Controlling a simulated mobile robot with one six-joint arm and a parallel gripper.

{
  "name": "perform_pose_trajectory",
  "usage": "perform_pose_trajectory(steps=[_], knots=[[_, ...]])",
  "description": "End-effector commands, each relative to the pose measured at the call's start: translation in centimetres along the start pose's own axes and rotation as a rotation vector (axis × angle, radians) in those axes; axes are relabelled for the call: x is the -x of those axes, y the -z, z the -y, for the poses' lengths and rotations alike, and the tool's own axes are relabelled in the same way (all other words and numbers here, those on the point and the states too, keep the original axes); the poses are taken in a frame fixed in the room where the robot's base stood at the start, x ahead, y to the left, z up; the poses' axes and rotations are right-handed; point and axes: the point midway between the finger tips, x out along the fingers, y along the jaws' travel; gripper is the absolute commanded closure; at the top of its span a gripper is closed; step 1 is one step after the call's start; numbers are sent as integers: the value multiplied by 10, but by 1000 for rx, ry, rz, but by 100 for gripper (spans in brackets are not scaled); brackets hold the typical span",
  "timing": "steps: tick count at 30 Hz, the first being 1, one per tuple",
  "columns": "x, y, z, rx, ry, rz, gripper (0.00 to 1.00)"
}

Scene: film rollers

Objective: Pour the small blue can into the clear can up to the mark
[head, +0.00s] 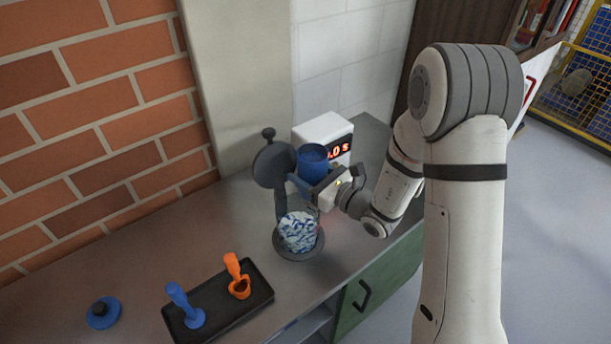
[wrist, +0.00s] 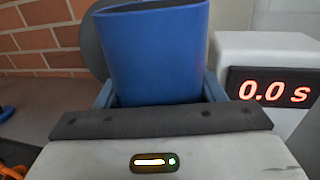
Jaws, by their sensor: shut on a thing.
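The small blue can (head: 313,164) is in my gripper (head: 312,184), whose fingers are closed on its sides. In the wrist view the blue can (wrist: 155,52) stands between the two fingers (wrist: 158,100), looking nearly upright; its inside is not visible. In the head view it is held behind and slightly right of the clear can, apart from it. The clear can (head: 299,231) stands upright on a round grey base (head: 297,256) and shows blue and white bits inside. I cannot make out its mark.
A white box (head: 322,129) with a red display, reading 0.0 s in the wrist view (wrist: 275,90), stands behind. A grey disc (head: 273,164) on a post rises left of the blue can. A black tray (head: 218,302) holds blue and orange scoops. A blue lid (head: 103,313) lies front left.

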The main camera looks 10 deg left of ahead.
Motion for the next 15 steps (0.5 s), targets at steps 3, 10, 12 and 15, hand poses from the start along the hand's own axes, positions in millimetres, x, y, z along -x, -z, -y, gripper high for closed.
perform_pose_trajectory(steps=[3, 10, 12, 15], knots=[[-2, -3, -2, 25, -9, 7, 74], [-6, -10, -1, 112, -18, 22, 74], [-6, -13, 0, 142, -20, 27, 74], [-7, -16, 3, 185, -20, 34, 74]])
